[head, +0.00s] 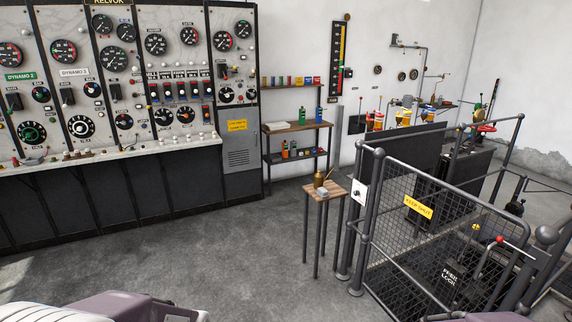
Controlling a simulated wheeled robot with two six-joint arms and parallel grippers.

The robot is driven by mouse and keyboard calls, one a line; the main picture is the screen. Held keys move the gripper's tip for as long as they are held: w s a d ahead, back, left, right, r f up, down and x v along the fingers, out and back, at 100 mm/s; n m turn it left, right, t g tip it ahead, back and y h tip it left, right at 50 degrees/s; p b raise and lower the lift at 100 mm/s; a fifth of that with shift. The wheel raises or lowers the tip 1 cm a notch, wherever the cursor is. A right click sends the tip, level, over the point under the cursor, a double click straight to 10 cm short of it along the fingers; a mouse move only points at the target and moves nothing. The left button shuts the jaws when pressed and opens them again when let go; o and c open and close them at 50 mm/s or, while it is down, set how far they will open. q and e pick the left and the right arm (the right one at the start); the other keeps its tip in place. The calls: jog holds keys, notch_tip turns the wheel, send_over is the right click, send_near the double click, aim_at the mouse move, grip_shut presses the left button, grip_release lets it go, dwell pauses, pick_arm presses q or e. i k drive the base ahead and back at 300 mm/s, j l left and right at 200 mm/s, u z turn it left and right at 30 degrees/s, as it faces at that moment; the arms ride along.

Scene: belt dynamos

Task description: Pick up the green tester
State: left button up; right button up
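I cannot make out a thing that is clearly the green tester. Another small dark green item (293,148) stands on the lower board, beside an orange one (285,150). These are too small to identify. Neither of my grippers is in view; only parts of my body show at the bottom edge.
A control panel (95,130) fills the left wall. The shelf rack (297,127) stands beside it. A small wooden stool (325,190) holds a brass can (318,179). A mesh-fenced enclosure (420,215) blocks the right. Grey floor (210,250) is open in the middle.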

aim_at(301, 112)
jog(key=i+j+u, duration=0.2)
jog(key=i+u, duration=0.2)
jog(key=i, duration=0.25)
jog(key=i+u, duration=0.4)
jog(key=i, duration=0.3)
jog(key=i+z, duration=0.1)
jog(key=i, duration=0.4)
jog(key=i+z, duration=0.15)
jog(key=i, duration=0.4)
jog(key=i+z, duration=0.1)
jog(key=i, duration=0.4)
jog(key=i+j+z, duration=0.15)
jog(key=i, duration=0.35)
jog(key=i+j+z, duration=0.1)
jog(key=i, duration=0.4)
jog(key=i+j+z, duration=0.15)
jog(key=i+j, duration=0.15)
jog(key=i, duration=0.2)
jog(key=i+z, duration=0.3)
jog(key=i, duration=0.45)
jog(key=i+j+z, duration=0.3)
jog(key=i, duration=0.45)
jog(key=l, duration=0.1)
